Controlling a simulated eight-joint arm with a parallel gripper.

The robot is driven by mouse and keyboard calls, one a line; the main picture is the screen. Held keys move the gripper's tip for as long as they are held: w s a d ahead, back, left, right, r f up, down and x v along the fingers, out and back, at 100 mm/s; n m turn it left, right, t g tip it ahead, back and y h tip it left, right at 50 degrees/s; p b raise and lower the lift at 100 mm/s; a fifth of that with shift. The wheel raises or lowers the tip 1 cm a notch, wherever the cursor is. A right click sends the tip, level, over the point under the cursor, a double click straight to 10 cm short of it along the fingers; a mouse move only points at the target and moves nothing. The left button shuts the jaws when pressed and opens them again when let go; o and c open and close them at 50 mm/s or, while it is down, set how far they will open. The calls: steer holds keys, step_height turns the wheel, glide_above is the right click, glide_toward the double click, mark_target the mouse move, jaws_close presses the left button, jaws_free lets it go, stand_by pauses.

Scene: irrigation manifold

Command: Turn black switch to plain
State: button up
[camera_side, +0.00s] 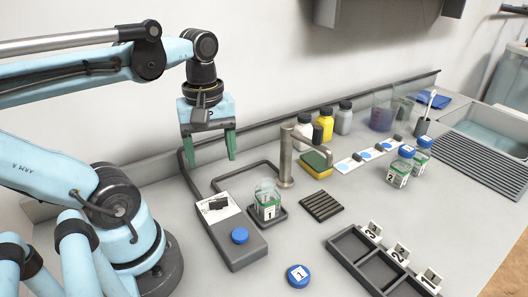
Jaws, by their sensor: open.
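A small black switch-like shape (214,205) sits on the white plate (226,213) at the back end of a dark grey box (238,254). Its setting and any markings are too small to read. A round blue knob or cap (239,236) is on the front part of the same box. My gripper (210,161) hangs above and behind the box, pointing down. Its two green fingers are apart, with nothing between them, and it does not touch the box.
A jar labelled 1 (267,205) stands on a small dark base right of the box, beside a metal post (286,160). A blue lid (298,275) lies in front. A divided tray (345,246), sponge (316,164) and several bottles stand farther right.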

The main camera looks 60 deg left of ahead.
mark_target(219, 199)
steer(key=shift+f, duration=5.85)
steer(key=c, duration=1.1)
steer(key=shift+o, duration=0.2)
steer(key=shift+m, duration=0.3)
steer(key=m, duration=0.4)
steer(key=shift+w+m, duration=0.1)
steer(key=shift+m, duration=2.5)
